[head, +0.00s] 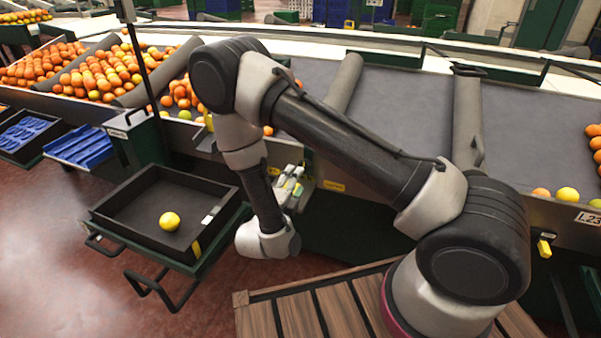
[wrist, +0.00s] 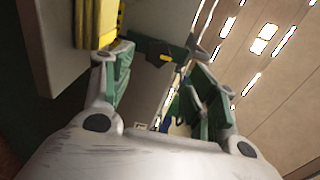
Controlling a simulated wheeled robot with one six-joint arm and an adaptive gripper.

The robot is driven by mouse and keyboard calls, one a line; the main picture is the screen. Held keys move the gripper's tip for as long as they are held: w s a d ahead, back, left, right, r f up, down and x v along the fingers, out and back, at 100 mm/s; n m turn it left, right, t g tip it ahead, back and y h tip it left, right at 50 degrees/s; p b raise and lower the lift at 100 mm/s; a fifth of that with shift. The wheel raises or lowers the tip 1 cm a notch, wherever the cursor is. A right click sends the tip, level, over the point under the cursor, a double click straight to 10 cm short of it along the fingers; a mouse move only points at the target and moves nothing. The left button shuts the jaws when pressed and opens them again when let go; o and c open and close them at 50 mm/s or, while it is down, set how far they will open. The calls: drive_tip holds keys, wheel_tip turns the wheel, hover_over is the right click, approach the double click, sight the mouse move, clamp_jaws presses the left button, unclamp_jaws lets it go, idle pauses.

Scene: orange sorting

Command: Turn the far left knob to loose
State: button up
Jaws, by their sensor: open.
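My gripper (head: 291,185) is in front of the conveyor's front side in the head view, left of the middle. In the wrist view my gripper (wrist: 163,80) is open, its two green-padded fingers wide apart with nothing held between them. A large ribbed yellow part (wrist: 97,24) on a pale panel is close by the left finger; I cannot tell whether they touch. A small yellow piece (wrist: 165,57) on a dark green part shows beyond the fingers. In the head view a yellow knob (head: 545,247) is at the right. A yellow part (head: 208,121) shows left of my forearm, partly hidden.
A black tray (head: 130,200) with one yellow fruit (head: 170,221) stands on a green cart at the left. Blue crates (head: 78,150) lie farther left. Oranges (head: 100,78) fill the left conveyor lanes; the middle lane (head: 400,105) is bare. A slatted wooden pallet (head: 262,322) is at the front.

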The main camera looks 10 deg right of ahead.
drive_tip(key=shift+v, duration=2)
